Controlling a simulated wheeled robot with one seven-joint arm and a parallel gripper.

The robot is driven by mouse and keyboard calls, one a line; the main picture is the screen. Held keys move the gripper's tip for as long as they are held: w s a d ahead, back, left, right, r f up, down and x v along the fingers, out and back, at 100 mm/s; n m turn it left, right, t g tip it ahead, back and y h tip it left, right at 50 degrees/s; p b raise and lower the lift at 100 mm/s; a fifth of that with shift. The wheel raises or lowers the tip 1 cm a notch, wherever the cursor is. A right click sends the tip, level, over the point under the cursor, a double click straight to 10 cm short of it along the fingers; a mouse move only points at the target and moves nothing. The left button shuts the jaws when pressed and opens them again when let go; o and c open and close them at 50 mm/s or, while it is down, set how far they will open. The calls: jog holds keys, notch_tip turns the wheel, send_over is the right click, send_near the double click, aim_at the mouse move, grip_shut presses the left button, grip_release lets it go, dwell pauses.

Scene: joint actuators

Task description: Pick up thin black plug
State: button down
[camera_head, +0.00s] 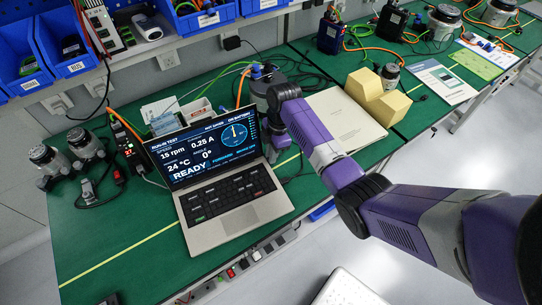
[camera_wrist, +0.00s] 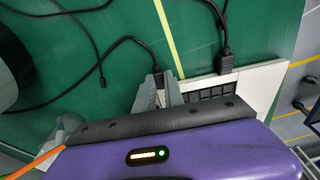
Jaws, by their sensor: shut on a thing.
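In the wrist view the thin black plug (camera_wrist: 158,77) sits between the two grey fingers of my gripper (camera_wrist: 159,91), on the end of a thin black cable. My gripper is shut on it, close to the edge of the laptop (camera_wrist: 262,82). The fingers hide the plug's lower end, so I cannot tell whether it touches the laptop. In the head view the laptop (camera_head: 232,228) stands open on the green bench, and my arm reaches down behind its right side. The fingertips and plug cannot be made out there.
A thicker black plug (camera_wrist: 225,62) is at the laptop edge, right of my gripper. Loose black cables cross the green bench (camera_wrist: 75,60). Grey actuators (camera_head: 85,143) stand at the left.

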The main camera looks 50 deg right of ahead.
notch_tip(320, 180, up, 20)
jog(key=p, duration=0.6)
jog(key=d+f, duration=0.1)
jog(key=f, duration=0.9)
jog(key=s+d+f, duration=0.1)
jog(key=f, duration=0.4)
jog(key=shift+d, duration=0.35)
jog(key=shift+w+a+f+b, duration=0.1)
jog(key=shift+a+f+b, duration=0.15)
jog(key=shift+f+b, duration=0.8)
jog(key=shift+a+f+b, duration=0.2)
jog(key=shift+f+b, duration=0.65)
jog(key=shift+f, duration=0.35)
jog(key=shift+w+a+f, duration=0.15)
jog(key=shift+a+f, duration=0.05)
jog(key=shift+f, duration=0.05)
jog(key=c, duration=1.3)
grip_release()
jog(key=shift+c, duration=0.2)
jog(key=shift+r, duration=0.1)
